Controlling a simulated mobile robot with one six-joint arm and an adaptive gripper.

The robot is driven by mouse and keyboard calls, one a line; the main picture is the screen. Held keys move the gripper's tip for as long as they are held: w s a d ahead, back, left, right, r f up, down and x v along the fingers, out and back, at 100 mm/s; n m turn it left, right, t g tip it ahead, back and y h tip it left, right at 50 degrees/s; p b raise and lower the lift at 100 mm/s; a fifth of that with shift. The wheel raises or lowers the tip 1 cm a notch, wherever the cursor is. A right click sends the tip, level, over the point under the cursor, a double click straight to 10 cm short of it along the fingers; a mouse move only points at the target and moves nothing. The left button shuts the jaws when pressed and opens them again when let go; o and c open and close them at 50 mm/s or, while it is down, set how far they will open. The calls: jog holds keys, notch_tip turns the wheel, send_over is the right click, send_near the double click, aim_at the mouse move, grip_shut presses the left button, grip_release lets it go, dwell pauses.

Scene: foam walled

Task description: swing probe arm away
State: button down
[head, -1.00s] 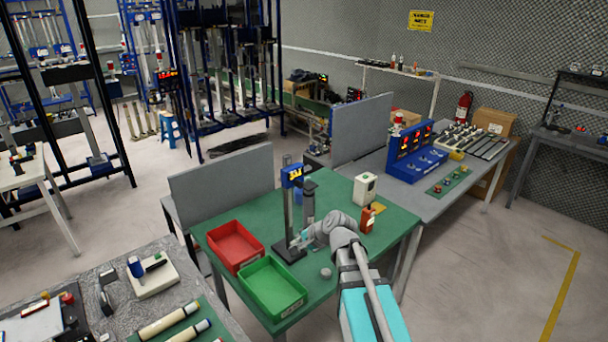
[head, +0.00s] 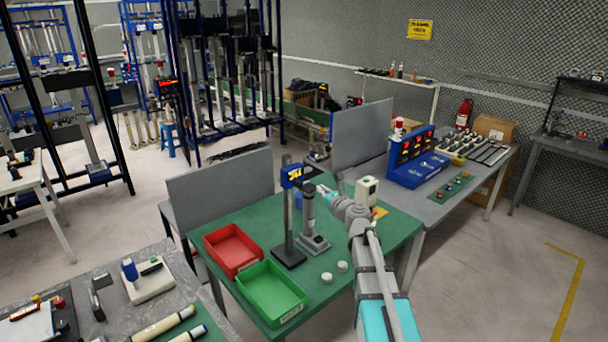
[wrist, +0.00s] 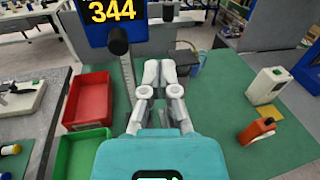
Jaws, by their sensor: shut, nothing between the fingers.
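On the green work table (head: 215,225), a stand (head: 288,225) with a black base and slim post carries a blue display head (head: 291,177). The display reads 344 in the wrist view (wrist: 113,12), with a dark round knob (wrist: 118,40) below it. To its right stands a grey column (head: 309,213) on a grey base. I cannot tell which part is the probe arm. My gripper (head: 323,190) is raised near the top of the grey column, right of the display. Its fingers are closed together and empty in the wrist view (wrist: 160,70). I cannot tell whether it touches the column.
A red tray (head: 232,251) and a green tray (head: 273,292) stand at the table's left. Two small white discs (head: 335,272) lie in front. A white box (head: 366,190) and an orange bottle (wrist: 257,131) stand right. Grey panels (head: 222,190) edge the back.

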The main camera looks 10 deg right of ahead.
jog(key=shift+w+d+m+h, duration=0.2)
jog(key=shift+d+m+h, duration=0.1)
jog(key=shift+d+m, duration=0.15)
jog(key=shift+a, duration=0.1)
jog(key=x, duration=1.4)
jog(key=shift+r, duration=0.2)
jog(key=shift+a, duration=0.1)
